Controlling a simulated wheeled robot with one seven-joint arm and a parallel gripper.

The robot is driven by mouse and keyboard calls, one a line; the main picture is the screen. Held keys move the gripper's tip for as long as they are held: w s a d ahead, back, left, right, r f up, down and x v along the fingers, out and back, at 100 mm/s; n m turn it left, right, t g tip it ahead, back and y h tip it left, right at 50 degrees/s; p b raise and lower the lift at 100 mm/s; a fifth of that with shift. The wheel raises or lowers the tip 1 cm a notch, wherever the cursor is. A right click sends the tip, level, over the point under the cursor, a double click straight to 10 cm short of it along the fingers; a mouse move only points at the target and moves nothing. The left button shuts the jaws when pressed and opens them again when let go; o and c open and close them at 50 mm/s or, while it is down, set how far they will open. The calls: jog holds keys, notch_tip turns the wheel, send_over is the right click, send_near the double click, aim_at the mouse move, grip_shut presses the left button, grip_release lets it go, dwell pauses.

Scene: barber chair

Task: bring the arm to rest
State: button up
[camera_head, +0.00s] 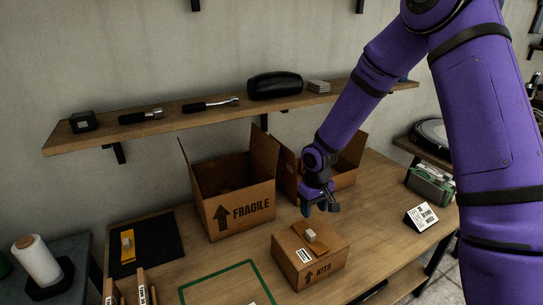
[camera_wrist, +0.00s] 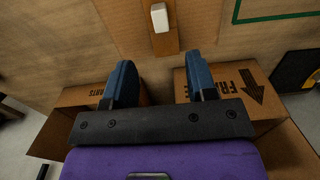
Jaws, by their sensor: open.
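My purple arm (camera_head: 345,100) reaches down from the upper right over the workbench. My gripper (camera_head: 322,208) hangs above the closed cardboard KITS box (camera_head: 318,262), with its fingers pointing down. In the wrist view the two blue fingers (camera_wrist: 159,78) are spread apart with nothing between them. A small pale block (camera_head: 311,236) sits on a brown strip on top of the KITS box. The block also shows in the wrist view (camera_wrist: 159,18), beyond the fingertips.
An open FRAGILE box (camera_head: 238,211) stands left of my gripper. Another open box (camera_head: 345,177) stands close behind it. A shelf (camera_head: 200,115) with tools runs along the wall. A small sign (camera_head: 421,217) stands at right. Bench between the KITS box and sign is clear.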

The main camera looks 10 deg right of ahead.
jog(key=s+d+r+m+t, duration=0.1)
jog(key=s+d+r, duration=0.15)
jog(key=r, duration=0.55)
jog(key=s+d+r+t+h, duration=0.1)
jog(key=s+r, duration=0.3)
jog(key=r, duration=0.3)
jog(key=s+d+r+m, duration=0.1)
jog(key=s+d+r, duration=0.15)
jog(key=r, duration=0.55)
jog(key=s+r+t, duration=0.1)
jog(key=s+r, duration=0.2)
jog(key=s, duration=0.3)
jog(key=s+r+m+t, duration=0.1)
jog(key=s+r, duration=0.3)
jog(key=s, duration=0.3)
jog(key=s+r+t+y, duration=0.1)
jog(key=s+r, duration=0.3)
jog(key=s, duration=0.3)
jog(key=shift+s+d+m, duration=0.2)
jog(key=shift+d+m, duration=0.1)
jog(key=shift+d, duration=0.15)
